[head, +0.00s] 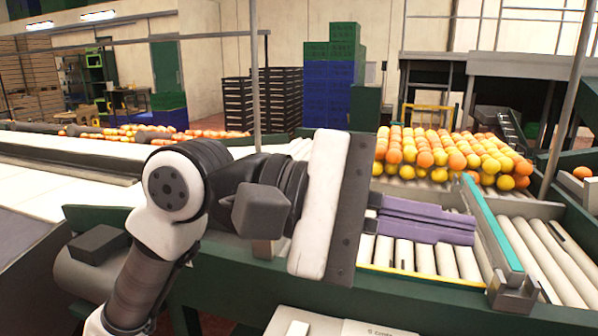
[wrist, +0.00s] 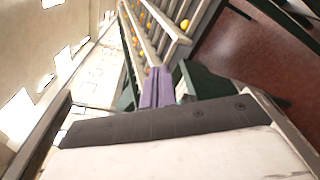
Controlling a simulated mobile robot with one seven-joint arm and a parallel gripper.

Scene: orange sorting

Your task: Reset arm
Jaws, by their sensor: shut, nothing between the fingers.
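My gripper (head: 474,228) is in the head view at centre right, with its two purple fingers side by side and pointing right. The fingers are shut with nothing between them. They are over the white rollers of the conveyor. My white and grey arm reaches in from the lower left. In the wrist view the purple fingers (wrist: 156,88) also lie together. Many oranges and yellow fruit (head: 450,152) sit piled beyond the fingers, apart from them.
A teal rail (head: 492,222) runs right of the fingers, with more bare rollers (head: 545,255) beyond it. Another conveyor with fruit (head: 150,133) runs at the back left. Stacked blue and green crates (head: 328,88) stand behind. A single orange (head: 582,173) lies at the far right.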

